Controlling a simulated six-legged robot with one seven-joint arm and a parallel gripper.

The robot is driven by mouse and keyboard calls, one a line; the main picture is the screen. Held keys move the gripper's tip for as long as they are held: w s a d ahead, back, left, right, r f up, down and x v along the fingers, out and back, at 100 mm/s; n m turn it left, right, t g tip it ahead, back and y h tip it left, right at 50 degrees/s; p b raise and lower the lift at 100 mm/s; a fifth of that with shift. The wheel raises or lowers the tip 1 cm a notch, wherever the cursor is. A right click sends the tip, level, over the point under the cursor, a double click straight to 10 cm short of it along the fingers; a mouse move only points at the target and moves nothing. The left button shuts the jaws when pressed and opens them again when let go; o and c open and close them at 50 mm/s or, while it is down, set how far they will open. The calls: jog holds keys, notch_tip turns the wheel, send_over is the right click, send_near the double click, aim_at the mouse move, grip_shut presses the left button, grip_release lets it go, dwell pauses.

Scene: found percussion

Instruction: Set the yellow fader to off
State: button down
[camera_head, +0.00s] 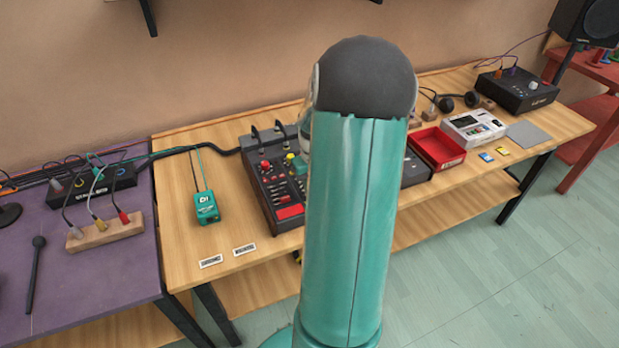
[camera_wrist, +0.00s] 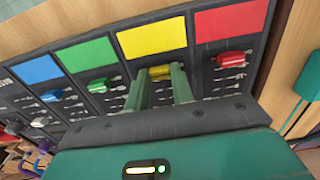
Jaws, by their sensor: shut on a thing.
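The mixer (camera_head: 262,172) is a dark panel on the wooden table, partly hidden behind my arm in the head view. In the wrist view, its panel has blue, green, yellow and red pads, each with a fader cap in its column. The yellow fader (camera_wrist: 155,71) sits below the yellow pad (camera_wrist: 151,38), close to it. My gripper (camera_wrist: 158,76) has its two green fingers around the yellow cap, one on each side, shut on it. The head view hides my gripper behind my arm.
The red fader (camera_wrist: 236,58) is close on the right and the green fader (camera_wrist: 101,85) on the left. A teal box (camera_head: 205,208) and two label cards (camera_head: 211,261) lie left of the mixer. A red tray (camera_head: 436,147) stands to the right.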

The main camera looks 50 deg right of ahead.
jog(key=shift+s+a, duration=0.1)
jog(key=shift+s, duration=0.1)
jog(key=c, duration=1.2)
grip_release()
jog(key=shift+s+r, duration=0.1)
jog(key=shift+r, duration=0.2)
notch_tip(320, 180, up, 13)
jog(key=shift+r, duration=0.1)
